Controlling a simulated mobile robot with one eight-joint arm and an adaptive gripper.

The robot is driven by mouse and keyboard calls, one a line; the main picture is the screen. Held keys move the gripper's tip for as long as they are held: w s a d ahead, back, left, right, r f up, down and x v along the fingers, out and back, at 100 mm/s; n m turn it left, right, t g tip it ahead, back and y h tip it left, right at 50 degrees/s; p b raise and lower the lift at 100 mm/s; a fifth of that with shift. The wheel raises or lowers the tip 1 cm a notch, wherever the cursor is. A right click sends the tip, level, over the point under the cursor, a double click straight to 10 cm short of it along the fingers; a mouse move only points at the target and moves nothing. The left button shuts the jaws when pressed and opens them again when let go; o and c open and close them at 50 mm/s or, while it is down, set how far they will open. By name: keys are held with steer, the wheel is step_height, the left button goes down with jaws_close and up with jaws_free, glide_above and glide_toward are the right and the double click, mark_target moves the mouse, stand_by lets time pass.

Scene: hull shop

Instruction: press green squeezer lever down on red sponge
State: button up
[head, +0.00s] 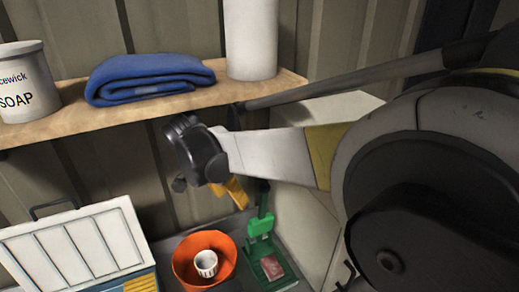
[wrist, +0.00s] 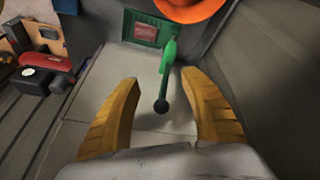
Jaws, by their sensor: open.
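The green squeezer (head: 262,240) stands on the grey surface at the lower middle of the head view, with its lever raised. The red sponge (head: 271,267) lies on its green base. In the wrist view the lever (wrist: 168,70) points toward me and ends in a dark round knob, seen between the fingers. The sponge (wrist: 146,33) shows beyond it on the base. My gripper (wrist: 165,103) is open and empty, its yellow fingers on either side of the lever's knob end. I cannot tell the depth gap, and no contact shows.
An orange bowl (head: 184,275) with a white cup (head: 206,263) inside stands left of the squeezer. A shelf (head: 170,109) with a blue towel (head: 150,78), a soap tin (head: 26,82) and a white cylinder (head: 251,38) runs above. An open-lidded box (head: 75,248) stands at lower left.

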steer(key=shift+m, duration=0.3)
steer(key=w+d+f, duration=0.1)
steer(key=w+d, duration=0.1)
steer(key=d, duration=0.1)
steer(key=w+d+f+p, duration=0.1)
steer(key=w+d, duration=0.2)
steer(key=w+d+f+p, duration=0.1)
steer(key=w+d, duration=0.2)
steer(key=shift+w+d+f, duration=0.1)
steer(key=shift+d+f, duration=0.1)
steer(key=shift+w+d+f, duration=0.1)
steer(key=shift+d+f, duration=0.1)
steer(key=shift+f, duration=0.4)
jaws_close()
